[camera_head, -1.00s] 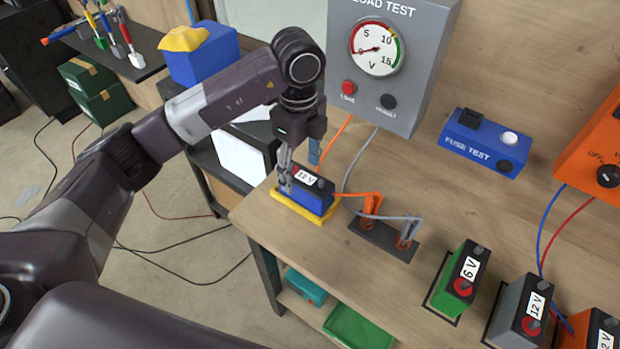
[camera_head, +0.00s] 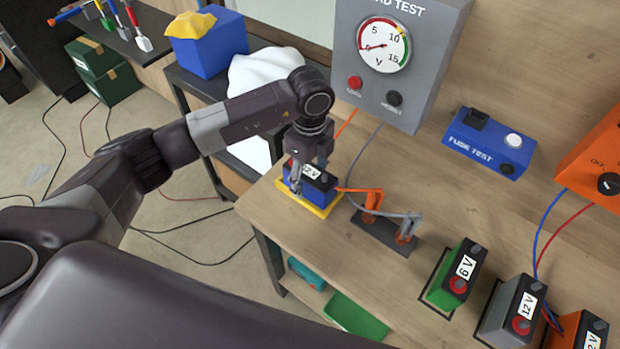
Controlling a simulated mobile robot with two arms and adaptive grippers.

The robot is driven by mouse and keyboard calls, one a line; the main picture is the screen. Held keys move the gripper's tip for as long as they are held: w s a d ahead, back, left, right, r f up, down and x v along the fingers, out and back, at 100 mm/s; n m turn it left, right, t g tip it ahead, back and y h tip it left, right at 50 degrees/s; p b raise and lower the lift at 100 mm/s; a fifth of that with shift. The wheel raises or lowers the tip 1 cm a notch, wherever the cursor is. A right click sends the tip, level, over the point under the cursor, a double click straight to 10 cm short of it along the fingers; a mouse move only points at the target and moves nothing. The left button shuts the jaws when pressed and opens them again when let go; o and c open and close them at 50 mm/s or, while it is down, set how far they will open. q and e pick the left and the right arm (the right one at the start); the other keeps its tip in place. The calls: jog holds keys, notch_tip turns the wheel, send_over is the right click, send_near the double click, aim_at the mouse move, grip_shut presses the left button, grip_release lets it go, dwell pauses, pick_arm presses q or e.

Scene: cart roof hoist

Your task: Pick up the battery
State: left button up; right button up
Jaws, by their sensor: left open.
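A blue battery with a black top and a 12 V label (camera_head: 318,191) sits on a yellow tray (camera_head: 322,213) at the left end of the workbench. My left gripper (camera_head: 296,186) is open and points down at the left end of this battery, its fingers low beside the battery top. I cannot tell whether the fingers touch it. Other batteries stand at the lower right: a green 6 V one (camera_head: 455,276), a grey 12 V one (camera_head: 511,312) and an orange one (camera_head: 577,332). My right gripper is not in view.
The load test box (camera_head: 394,62) hangs behind the blue battery. Orange and grey clamps (camera_head: 385,218) stand on a dark block just right of it. A blue fuse test box (camera_head: 489,143) lies on the bench (camera_head: 420,190). Bare bench lies between these and the fuse box.

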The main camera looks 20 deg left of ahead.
aim_at(311, 170)
pick_arm(q)
jog(key=shift+c, duration=0.6)
grip_shut()
jog(key=shift+w+r, duration=0.15)
jog(key=shift+r, duration=0.5)
notch_tip(311, 170, up, 9)
jog(key=b, duration=0.3)
jog(key=shift+r, duration=0.15)
notch_tip(311, 170, up, 10)
jog(key=shift+b, duration=0.4)
